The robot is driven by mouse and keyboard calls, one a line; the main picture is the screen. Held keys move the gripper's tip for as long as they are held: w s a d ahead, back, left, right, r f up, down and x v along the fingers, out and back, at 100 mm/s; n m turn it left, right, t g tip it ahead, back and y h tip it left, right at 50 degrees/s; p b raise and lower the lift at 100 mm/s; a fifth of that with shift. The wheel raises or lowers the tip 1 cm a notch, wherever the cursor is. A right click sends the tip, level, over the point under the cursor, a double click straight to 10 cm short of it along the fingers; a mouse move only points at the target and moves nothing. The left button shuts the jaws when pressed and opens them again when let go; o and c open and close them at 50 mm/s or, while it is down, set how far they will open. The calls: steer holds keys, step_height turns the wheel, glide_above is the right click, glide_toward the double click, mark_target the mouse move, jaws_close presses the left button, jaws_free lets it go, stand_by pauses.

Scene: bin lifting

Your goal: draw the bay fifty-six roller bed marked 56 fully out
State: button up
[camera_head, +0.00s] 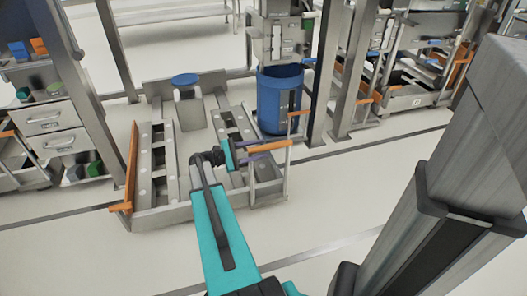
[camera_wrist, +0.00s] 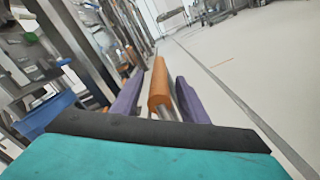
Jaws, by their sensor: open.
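A low grey roller bed (camera_head: 160,205) stands out on the floor left of centre, with studded rails along it. No number 56 is readable on it. It has an orange bar (camera_head: 131,165) on its left side and an orange-topped handle (camera_head: 272,145) at its right front. My gripper (camera_head: 258,151) is at that right handle, with its purple fingers apart. In the wrist view my gripper (camera_wrist: 158,98) is open, with the orange handle (camera_wrist: 160,82) between the two fingers. I see a gap beside the right finger; contact on the left is unclear.
A blue bin (camera_head: 279,105) stands behind the bed's right end, near a steel post (camera_head: 327,75). A blue-topped pedestal (camera_head: 187,95) rises at the bed's back. Drawers (camera_head: 50,120) stand at the left. The floor (camera_head: 330,210) in front is clear.

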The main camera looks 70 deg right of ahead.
steer(key=shift+x, duration=1.15)
jaws_close()
steer(key=shift+a, duration=0.1)
